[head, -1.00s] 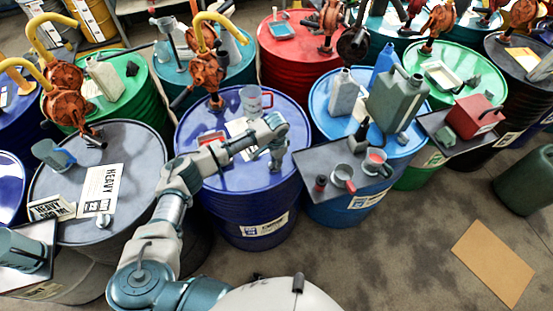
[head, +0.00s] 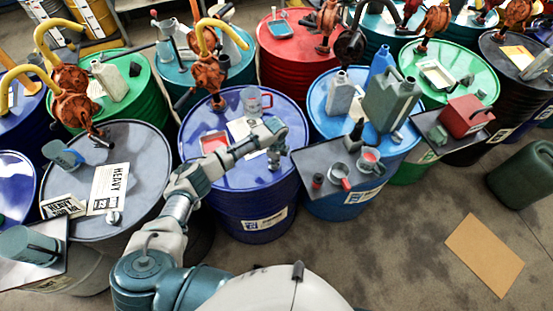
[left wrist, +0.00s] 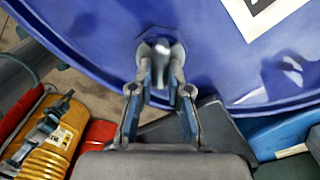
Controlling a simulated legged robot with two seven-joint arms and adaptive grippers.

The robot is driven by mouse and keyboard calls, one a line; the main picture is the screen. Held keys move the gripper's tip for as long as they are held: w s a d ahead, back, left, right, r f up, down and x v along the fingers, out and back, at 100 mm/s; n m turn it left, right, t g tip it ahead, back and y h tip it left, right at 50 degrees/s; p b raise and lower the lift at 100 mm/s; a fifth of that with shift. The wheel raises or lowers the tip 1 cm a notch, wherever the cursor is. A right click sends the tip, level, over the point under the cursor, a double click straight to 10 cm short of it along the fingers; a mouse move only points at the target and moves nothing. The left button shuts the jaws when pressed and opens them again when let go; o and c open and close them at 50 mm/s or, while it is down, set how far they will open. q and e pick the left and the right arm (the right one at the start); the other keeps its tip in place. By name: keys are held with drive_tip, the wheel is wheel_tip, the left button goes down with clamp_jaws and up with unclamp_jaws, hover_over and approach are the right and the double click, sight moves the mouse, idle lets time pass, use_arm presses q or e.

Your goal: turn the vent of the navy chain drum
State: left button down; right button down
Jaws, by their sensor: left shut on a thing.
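The navy drum (head: 220,172) stands upright in the middle of the head view, with a white label (head: 265,222) on its side. My left gripper (head: 274,163) reaches over its top and points down near the front right of the lid. In the left wrist view, the two fingers (left wrist: 161,98) stand on either side of the small grey vent (left wrist: 162,66) on the blue lid, shut on it. The vent is mostly hidden by the gripper in the head view. My right gripper is in neither view.
A grey side shelf (head: 318,160) with cups adjoins at right. A grey-topped drum (head: 135,150) stands at left.

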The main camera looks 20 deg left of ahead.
use_arm(q)
drive_tip(key=m, duration=0.3)
drive_tip(key=shift+s+a+p, duration=0.1)
drive_tip(key=shift+a+p, duration=0.05)
drive_tip(key=shift+p, duration=0.15)
drive_tip(key=shift+m, duration=1.4)
drive_tip(key=shift+r, duration=0.15)
drive_tip(key=c, duration=1.3)
unclamp_jaws()
drive_tip(key=shift+o, duration=0.9)
drive_tip(key=shift+a, duration=0.1)
wheel_tip(320, 180, up, 12)
drive_tip(key=shift+f, duration=0.2)
drive_tip(key=shift+f, duration=0.1)
